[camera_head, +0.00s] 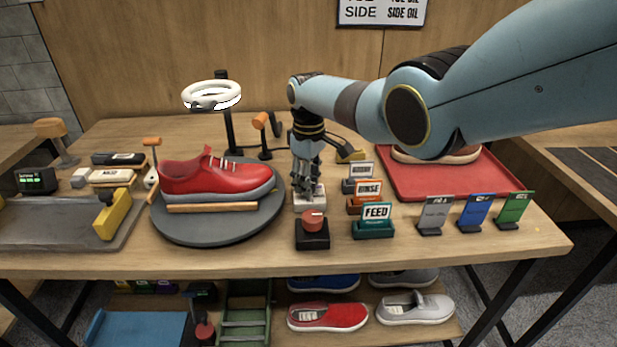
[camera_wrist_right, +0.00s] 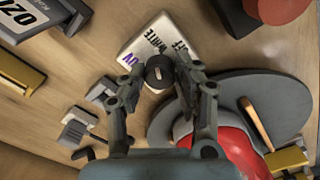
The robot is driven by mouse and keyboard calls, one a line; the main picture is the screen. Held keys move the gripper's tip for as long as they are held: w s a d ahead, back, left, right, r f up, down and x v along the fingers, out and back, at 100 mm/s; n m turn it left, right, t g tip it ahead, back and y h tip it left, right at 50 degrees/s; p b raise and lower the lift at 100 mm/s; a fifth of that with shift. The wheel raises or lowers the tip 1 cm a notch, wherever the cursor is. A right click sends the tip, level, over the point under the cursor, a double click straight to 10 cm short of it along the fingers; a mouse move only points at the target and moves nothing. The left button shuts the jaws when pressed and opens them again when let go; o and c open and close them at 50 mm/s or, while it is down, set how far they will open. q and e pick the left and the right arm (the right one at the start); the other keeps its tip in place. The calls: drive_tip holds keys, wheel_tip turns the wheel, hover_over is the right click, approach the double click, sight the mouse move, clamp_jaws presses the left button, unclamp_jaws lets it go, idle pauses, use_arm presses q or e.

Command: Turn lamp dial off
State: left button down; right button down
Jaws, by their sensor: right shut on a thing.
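The lamp dial is a black round knob (camera_wrist_right: 158,70) with a pale pointer mark, seen in the right wrist view. It sits on a white box (camera_wrist_right: 137,44) lettered OFF, WHITE and UV. My right gripper (camera_wrist_right: 159,74) has its fingertips on either side of the knob and is shut on it. In the head view my right gripper (camera_head: 307,184) points down onto the white box (camera_head: 309,202), which hides the knob there. The ring lamp (camera_head: 212,96) on its black stand shows bright white at the upper left. My left gripper is not in view.
A red sneaker (camera_head: 215,178) stands on a grey turntable (camera_head: 186,232) left of the box. A red-knobbed black box (camera_head: 312,233) is just in front. FEED (camera_head: 376,217) and RINSE (camera_head: 367,193) signs stand close on the right. A red tray (camera_head: 400,181) lies behind.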

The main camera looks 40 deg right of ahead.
drive_tip(key=m+p, duration=0.1)
drive_tip(key=m, duration=1.1)
drive_tip(key=shift+d, duration=0.1)
idle(0.4)
drive_tip(key=c, duration=1)
unclamp_jaws()
drive_tip(key=shift+r, duration=0.1)
wheel_tip(320, 180, up, 12)
drive_tip(key=shift+f, duration=0.1)
